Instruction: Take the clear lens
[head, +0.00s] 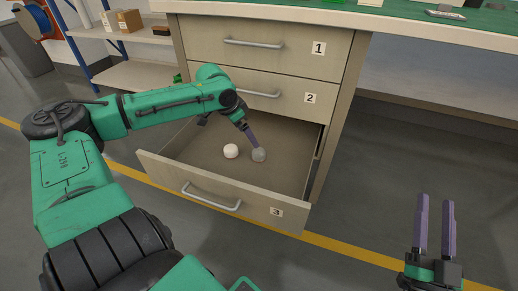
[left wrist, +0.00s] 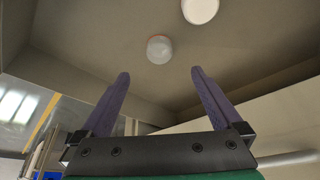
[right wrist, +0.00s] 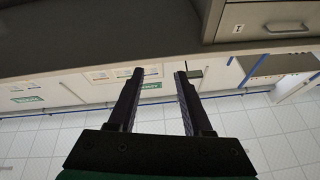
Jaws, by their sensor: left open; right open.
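The clear lens (head: 259,155) is a small greyish translucent dome on the floor of the open drawer 3 (head: 190,160). It also shows in the left wrist view (left wrist: 159,49), ahead of the fingertips and between their lines. A white round lens (head: 231,151) lies just left of it in the head view and at the top of the left wrist view (left wrist: 200,10). My left gripper (head: 252,138) reaches down into the drawer close to the clear lens; its fingers (left wrist: 158,75) are apart and empty. My right gripper (head: 434,205) is open and empty, at the lower right.
Drawers 1 (head: 270,45) and 2 (head: 270,92) are shut above the open drawer. The drawer's front panel (head: 215,195) and side walls surround the lenses. A green-topped bench (head: 400,18) extends right. A shelf rack (head: 125,75) stands at the back left.

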